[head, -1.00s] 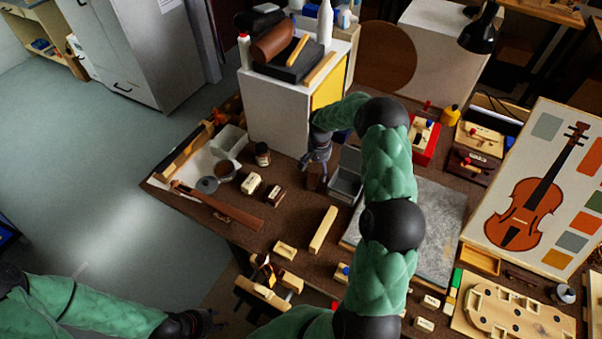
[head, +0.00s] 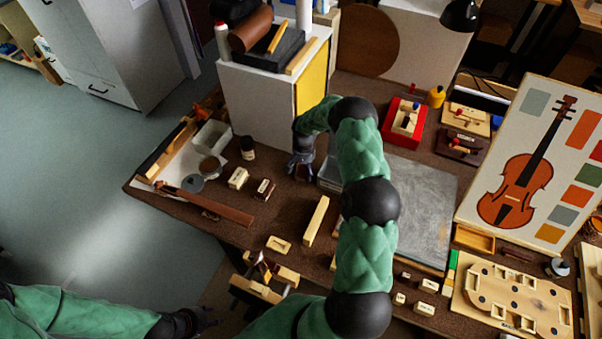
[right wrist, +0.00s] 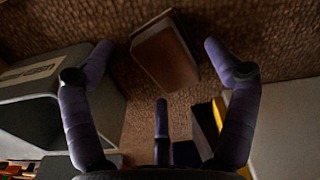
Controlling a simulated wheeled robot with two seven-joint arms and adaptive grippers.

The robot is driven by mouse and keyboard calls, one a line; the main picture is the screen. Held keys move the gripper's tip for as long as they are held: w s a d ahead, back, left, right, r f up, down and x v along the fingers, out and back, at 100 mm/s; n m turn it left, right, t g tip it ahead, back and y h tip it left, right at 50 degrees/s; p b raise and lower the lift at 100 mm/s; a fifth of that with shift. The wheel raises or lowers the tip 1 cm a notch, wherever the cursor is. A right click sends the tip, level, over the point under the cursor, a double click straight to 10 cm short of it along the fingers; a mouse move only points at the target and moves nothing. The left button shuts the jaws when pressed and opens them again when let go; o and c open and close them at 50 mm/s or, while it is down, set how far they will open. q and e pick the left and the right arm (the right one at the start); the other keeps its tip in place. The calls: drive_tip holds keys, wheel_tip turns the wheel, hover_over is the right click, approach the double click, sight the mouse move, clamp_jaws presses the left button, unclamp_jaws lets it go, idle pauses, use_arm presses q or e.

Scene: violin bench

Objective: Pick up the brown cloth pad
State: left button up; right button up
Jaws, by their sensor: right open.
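The brown cloth pad (right wrist: 166,54) shows in the right wrist view as a small brown block with a lighter edge, on the dark brown bench top. My right gripper (right wrist: 165,65) is open, with its purple-grey fingers spread on either side of the pad and a third finger below; I see no grip on it. In the head view my right gripper (head: 301,165) is low over the bench beside the white cabinet, and mostly hides the pad. My left gripper (head: 205,318) is at the lower left, off the bench; its jaw opening is unclear.
A grey open bin (right wrist: 45,95) stands close left of my right gripper in the wrist view. The white cabinet (head: 262,105) rises close by in the head view. A pale wooden bar (head: 316,220) and a grey mat (head: 425,205) lie nearer and to the right.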

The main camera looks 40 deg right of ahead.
drive_tip(key=shift+f, duration=0.7)
drive_tip(key=c, duration=1.2)
drive_tip(key=shift+o, duration=0.2)
drive_tip(key=shift+r, duration=0.1)
drive_tip(key=shift+r, duration=0.45)
wheel_tip(320, 180, up, 2)
drive_tip(key=shift+r+p, duration=0.15)
drive_tip(key=shift+p, duration=0.15)
drive_tip(key=w+a+r+p, duration=0.1)
drive_tip(key=w+a+r, duration=0.8)
drive_tip(key=a, duration=0.1)
drive_tip(key=shift+a+r, duration=0.3)
